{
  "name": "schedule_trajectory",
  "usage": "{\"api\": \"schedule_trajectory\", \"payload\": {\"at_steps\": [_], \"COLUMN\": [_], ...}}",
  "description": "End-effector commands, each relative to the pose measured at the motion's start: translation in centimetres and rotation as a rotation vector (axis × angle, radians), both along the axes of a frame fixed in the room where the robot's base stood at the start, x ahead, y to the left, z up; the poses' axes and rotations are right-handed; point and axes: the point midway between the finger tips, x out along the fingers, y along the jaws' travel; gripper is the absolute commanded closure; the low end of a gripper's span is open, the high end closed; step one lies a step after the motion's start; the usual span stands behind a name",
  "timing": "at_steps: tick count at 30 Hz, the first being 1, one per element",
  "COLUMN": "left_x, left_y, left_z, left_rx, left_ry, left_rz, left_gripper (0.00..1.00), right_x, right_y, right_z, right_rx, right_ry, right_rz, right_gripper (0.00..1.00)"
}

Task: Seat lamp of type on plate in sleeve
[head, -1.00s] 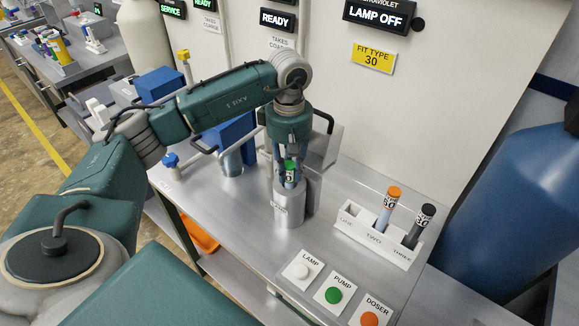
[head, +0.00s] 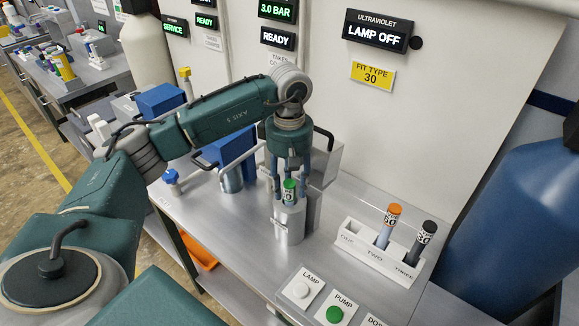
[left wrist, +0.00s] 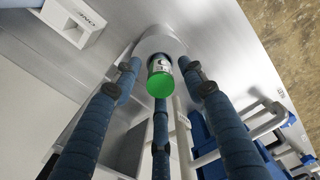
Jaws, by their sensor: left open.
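A green-capped lamp (head: 289,190) stands upright in the metal sleeve (head: 289,224), its cap and labelled upper part showing above the rim. Its number is only partly readable. My left gripper (head: 291,178) points down over it with its blue fingers spread open around the lamp. In the left wrist view, the green cap (left wrist: 160,85) sits between the fingers with clear gaps, and the sleeve (left wrist: 160,42) is beyond it. The lamp's lower part is hidden inside the sleeve. The yellow plate (head: 372,76) reads FIT TYPE 30. My right gripper is not in view.
A white rack (head: 375,262) holds an orange-capped lamp (head: 389,226) in TWO and a dark-capped lamp (head: 420,242) in THREE; ONE is empty. Buttons stand at the front, including the white LAMP button (head: 301,291). The display (head: 376,31) reads LAMP OFF.

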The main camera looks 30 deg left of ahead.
Motion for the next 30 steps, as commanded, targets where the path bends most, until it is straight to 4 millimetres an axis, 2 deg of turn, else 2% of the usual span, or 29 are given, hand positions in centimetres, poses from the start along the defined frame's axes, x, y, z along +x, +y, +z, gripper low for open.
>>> {"api": "schedule_trajectory", "payload": {"at_steps": [1,8,10,14,20,30], "left_x": [0.2,0.2,0.2,0.1,0.0,0.0], "left_y": [0.0,0.0,0.1,0.1,0.1,0.1], "left_z": [0.6,5.8,7.5,9.6,10.8,10.8], "left_rx": [0.001,-0.001,0.001,0.002,0.0,0.001], "left_ry": [-0.008,-0.008,-0.008,-0.005,-0.002,-0.001], "left_rz": [0.0,0.0,0.001,0.0,0.0,0.001], "left_gripper": [0.58,0.58,0.58,0.58,0.58,0.58], "right_x": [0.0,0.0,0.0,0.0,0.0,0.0], "right_y": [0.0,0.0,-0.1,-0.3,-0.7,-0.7], "right_z": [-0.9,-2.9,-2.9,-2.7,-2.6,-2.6], "right_rx": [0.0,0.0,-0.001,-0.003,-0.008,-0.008], "right_ry": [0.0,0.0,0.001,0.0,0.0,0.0], "right_rz": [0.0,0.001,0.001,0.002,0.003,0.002], "right_gripper": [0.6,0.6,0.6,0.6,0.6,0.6]}}
